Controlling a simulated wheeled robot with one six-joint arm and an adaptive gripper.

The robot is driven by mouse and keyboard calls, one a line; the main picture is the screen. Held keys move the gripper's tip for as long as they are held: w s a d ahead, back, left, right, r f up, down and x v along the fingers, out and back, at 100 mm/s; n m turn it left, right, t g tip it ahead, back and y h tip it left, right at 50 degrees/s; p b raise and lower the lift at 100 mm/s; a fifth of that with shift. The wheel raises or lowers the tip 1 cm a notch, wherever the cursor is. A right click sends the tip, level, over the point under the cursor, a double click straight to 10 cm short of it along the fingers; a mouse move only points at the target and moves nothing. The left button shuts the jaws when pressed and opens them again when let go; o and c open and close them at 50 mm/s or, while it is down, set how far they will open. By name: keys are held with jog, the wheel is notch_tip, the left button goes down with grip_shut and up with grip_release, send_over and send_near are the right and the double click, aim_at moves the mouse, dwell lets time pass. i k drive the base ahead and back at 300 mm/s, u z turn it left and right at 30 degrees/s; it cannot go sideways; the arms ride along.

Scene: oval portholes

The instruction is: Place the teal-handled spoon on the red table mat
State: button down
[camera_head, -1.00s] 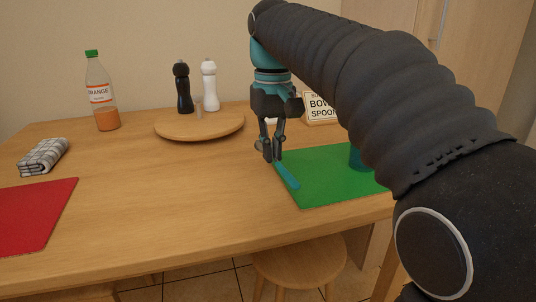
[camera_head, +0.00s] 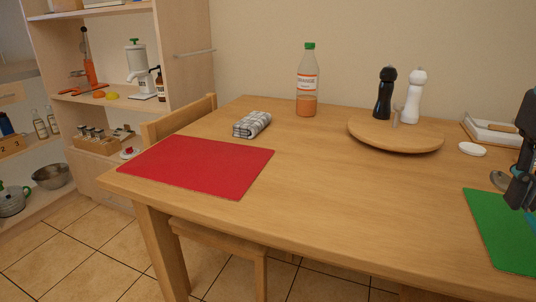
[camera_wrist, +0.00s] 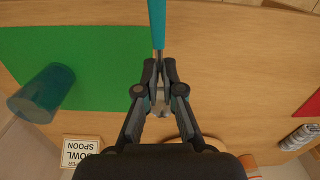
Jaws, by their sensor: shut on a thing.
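The teal-handled spoon (camera_wrist: 157,24) is gripped in my gripper (camera_wrist: 160,75) in the wrist view. Its handle points up out of the picture, and its metal part lies between the fingers. In the head view my gripper (camera_head: 518,195) is cut off at the right edge, above the left edge of the green mat (camera_head: 500,240). A grey metal spoon bowl (camera_head: 500,179) shows beside it. The red table mat (camera_head: 200,165) lies flat and bare at the left end of the table, far from my gripper. Its corner shows in the wrist view (camera_wrist: 309,108).
A folded checked cloth (camera_head: 252,124) lies behind the red mat. An orange juice bottle (camera_head: 307,85) and a round wooden board (camera_head: 395,137) with black and white mills stand at the back. A teal cup (camera_wrist: 42,93) stands on the green mat. The table middle is clear.

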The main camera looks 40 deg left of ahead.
aim_at(243, 166)
jog(key=z, duration=2.3)
jog(key=k, duration=1.6)
jog(key=u, duration=2.3)
